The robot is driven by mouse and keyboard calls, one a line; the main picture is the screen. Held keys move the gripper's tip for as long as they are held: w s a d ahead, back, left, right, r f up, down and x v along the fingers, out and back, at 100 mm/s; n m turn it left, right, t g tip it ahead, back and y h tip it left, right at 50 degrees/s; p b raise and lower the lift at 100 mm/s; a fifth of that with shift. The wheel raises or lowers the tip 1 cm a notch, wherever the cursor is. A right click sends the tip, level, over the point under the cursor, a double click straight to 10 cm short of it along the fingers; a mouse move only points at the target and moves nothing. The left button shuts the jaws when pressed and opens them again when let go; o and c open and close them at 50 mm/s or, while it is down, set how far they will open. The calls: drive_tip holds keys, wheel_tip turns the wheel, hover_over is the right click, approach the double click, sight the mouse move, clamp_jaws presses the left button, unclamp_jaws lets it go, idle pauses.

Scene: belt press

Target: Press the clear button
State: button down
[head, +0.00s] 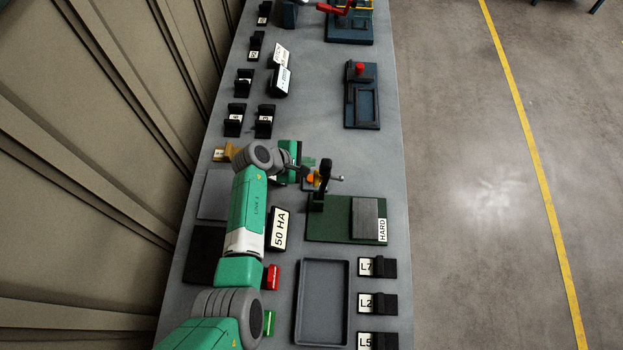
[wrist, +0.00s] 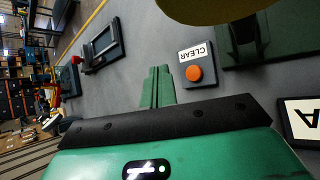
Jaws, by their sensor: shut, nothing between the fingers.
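The clear button is an orange round button (wrist: 193,73) on a small dark grey box, with a white CLEAR label (wrist: 195,52) beside it in the wrist view. In the head view the orange button (head: 311,178) shows just right of my wrist, partly crowded by a black lever. My gripper (wrist: 158,72) has its green fingers shut together with nothing between them. In the wrist view the fingertips are left of the button box, apart from the button. In the head view my gripper (head: 308,161) is at the middle of the bench; its height above the bench is hard to tell.
A green plate (head: 335,230) with a black upright lever stands close to the button. A dark yellow round part (wrist: 210,8) looms near the wrist camera. A 50 HA sign (head: 280,229) and a grey tray (head: 322,302) are nearer.

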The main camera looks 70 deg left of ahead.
sight(308, 180)
wheel_tip(308, 180, down, 7)
drive_tip(key=b, duration=0.5)
drive_tip(key=shift+r, duration=0.2)
drive_tip(key=shift+f, duration=0.15)
idle(1.3)
drive_tip(key=shift+f, duration=0.3)
drive_tip(key=shift+f+b, duration=0.4)
drive_tip(key=shift+b, duration=0.1)
idle(0.5)
drive_tip(key=shift+r+p, duration=0.85)
wheel_tip(308, 180, up, 5)
drive_tip(key=p, duration=0.5)
drive_tip(key=shift+r, duration=0.1)
